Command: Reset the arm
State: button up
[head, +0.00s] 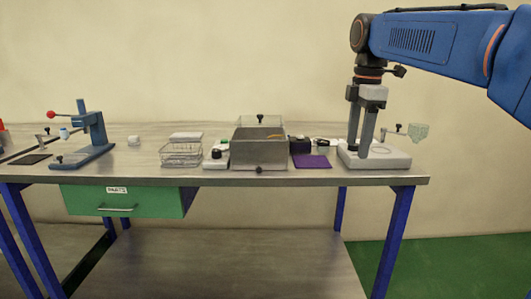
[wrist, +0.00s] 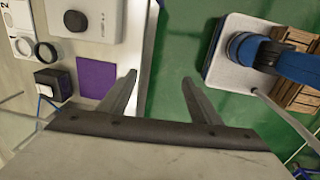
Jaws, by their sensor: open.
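My gripper (head: 359,148) hangs pointing down at the right end of the workbench (head: 300,181), below my blue arm. In the head view its fingers overlap a white base (head: 395,160); I cannot tell the gap between them. In the wrist view my gripper (wrist: 160,79) is open with two dark fingers spread apart. Nothing is between them. Below them are the bench edge and the green floor (wrist: 175,40).
A purple mat (head: 311,161) lies beside a grey box (head: 259,150) with a raised clear lid. A wire basket (head: 181,154) and a blue lever press (head: 91,135) stand further left. A clear part (head: 418,132) sticks out at the right. A green drawer (head: 125,200) hangs below.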

jog(key=s+d+f+m+t, duration=0.2)
jog(key=s+f+m, duration=0.7)
jog(key=s+f, duration=0.4)
jog(key=s+d+f+m+t, duration=0.2)
jog(key=s+f+m, duration=0.7)
jog(key=s+f, duration=0.5)
jog(key=shift+s+d+f, duration=0.15)
jog(key=shift+s+d, duration=0.05)
jog(key=shift+d, duration=0.35)
